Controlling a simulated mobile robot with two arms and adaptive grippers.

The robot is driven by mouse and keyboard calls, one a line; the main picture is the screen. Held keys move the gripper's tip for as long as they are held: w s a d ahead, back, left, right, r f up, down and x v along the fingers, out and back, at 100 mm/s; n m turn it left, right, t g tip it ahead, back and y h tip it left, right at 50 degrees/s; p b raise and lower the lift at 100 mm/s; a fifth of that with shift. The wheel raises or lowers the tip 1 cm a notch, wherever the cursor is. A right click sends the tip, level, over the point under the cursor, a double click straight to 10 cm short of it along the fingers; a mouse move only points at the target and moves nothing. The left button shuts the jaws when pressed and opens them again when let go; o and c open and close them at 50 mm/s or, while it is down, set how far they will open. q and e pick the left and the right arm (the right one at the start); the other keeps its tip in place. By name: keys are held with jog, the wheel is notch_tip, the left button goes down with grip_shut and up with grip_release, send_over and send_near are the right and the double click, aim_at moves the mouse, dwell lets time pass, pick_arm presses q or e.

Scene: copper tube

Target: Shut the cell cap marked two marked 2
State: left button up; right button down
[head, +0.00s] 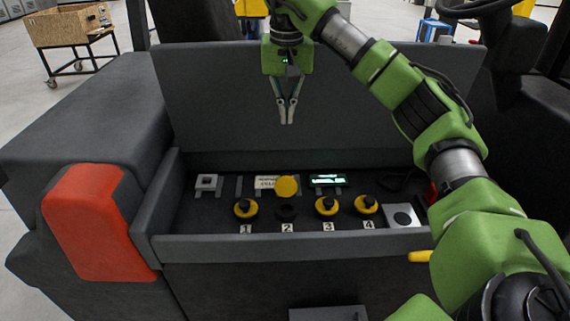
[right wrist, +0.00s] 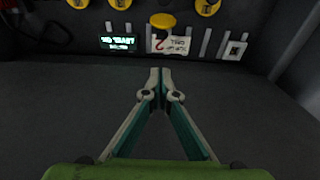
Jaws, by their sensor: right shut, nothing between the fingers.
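The cell cap marked 2 (head: 286,187) is a round yellow disc standing raised behind a dark round opening (head: 287,213), above the label 2 (head: 287,228). The cap also shows in the right wrist view (right wrist: 163,20), near the top edge. My right gripper (head: 286,122) is shut and empty, pointing down, above and behind the raised cap in the head view. Its fingertips meet in the right wrist view (right wrist: 160,72), apart from the cap. My left gripper is not in view.
Yellow caps with black knobs lie flat at cells 1 (head: 245,208), 3 (head: 326,206) and 4 (head: 366,204). A lit display (head: 327,181) and a white label plate (head: 266,182) stand behind the row. The bay has a front rim (head: 290,246) and a raised dark lid (head: 215,95).

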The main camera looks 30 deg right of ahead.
jog(key=p, duration=0.3)
send_near(286, 183)
jog(key=w+d+f, duration=0.1)
jog(key=f, duration=0.1)
jog(key=w+d+f, duration=0.1)
jog(key=w+f, duration=0.1)
jog(key=w+d+f, duration=0.1)
jog(key=w+f, duration=0.1)
jog(key=shift+w+d+f, duration=0.2)
jog(key=shift+d+f, duration=0.05)
jog(key=shift+f, duration=0.5)
jog(key=shift+d, duration=0.1)
